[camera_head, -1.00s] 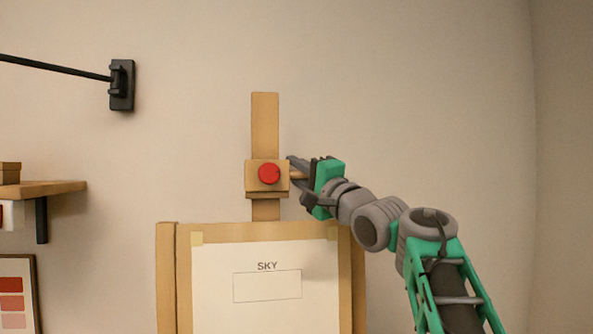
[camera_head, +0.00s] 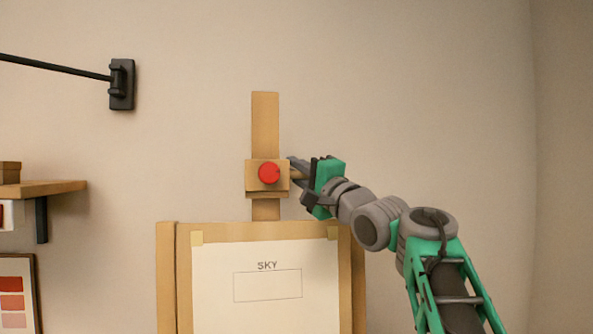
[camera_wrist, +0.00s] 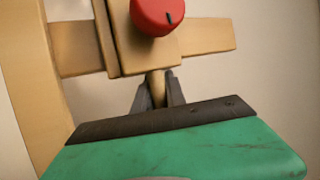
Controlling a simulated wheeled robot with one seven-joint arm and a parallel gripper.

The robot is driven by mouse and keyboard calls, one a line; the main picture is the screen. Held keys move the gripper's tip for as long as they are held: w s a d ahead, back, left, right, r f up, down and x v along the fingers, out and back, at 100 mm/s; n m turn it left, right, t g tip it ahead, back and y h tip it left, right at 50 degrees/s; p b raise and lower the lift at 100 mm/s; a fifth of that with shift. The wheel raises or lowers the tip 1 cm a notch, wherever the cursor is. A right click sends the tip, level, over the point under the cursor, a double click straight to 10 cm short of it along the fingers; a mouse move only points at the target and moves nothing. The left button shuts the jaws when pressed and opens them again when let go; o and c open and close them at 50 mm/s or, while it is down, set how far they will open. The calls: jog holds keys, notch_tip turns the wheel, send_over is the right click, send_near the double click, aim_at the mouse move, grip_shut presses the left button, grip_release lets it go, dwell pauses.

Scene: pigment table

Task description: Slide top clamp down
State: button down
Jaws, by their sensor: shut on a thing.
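The top clamp (camera_head: 254,186) is a wooden block with a red knob (camera_head: 269,173) on its face. It sits on the upright wooden mast (camera_head: 265,120), a little above the top edge of the board (camera_head: 230,231). In the wrist view the clamp (camera_wrist: 135,55) and red knob (camera_wrist: 157,14) fill the upper middle. My gripper (camera_head: 297,172) is at the clamp's right side. In the wrist view its two dark fingers (camera_wrist: 158,95) are shut on a short wooden peg (camera_wrist: 157,84) that sticks out of the clamp's side.
A sheet marked SKY (camera_head: 267,300) is taped to the board. A black wall bracket with a rod (camera_head: 121,85) is at upper left. A wooden shelf (camera_head: 50,187) and a framed swatch card (camera_head: 14,300) are at left. The wall around the mast is clear.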

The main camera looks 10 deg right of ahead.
dwell(0.4)
jog(key=f+b, duration=0.1)
jog(key=f, duration=0.1)
jog(key=f+b, duration=0.4)
jog(key=shift+s+f, duration=0.15)
jog(key=shift+s, duration=0.15)
jog(key=c, duration=1.4)
grip_release()
jog(key=shift+o, duration=0.2)
jog(key=b+v, duration=0.3)
jog(key=v, duration=0.4)
jog(key=shift+s+d, duration=0.15)
jog(key=shift+s, duration=0.25)
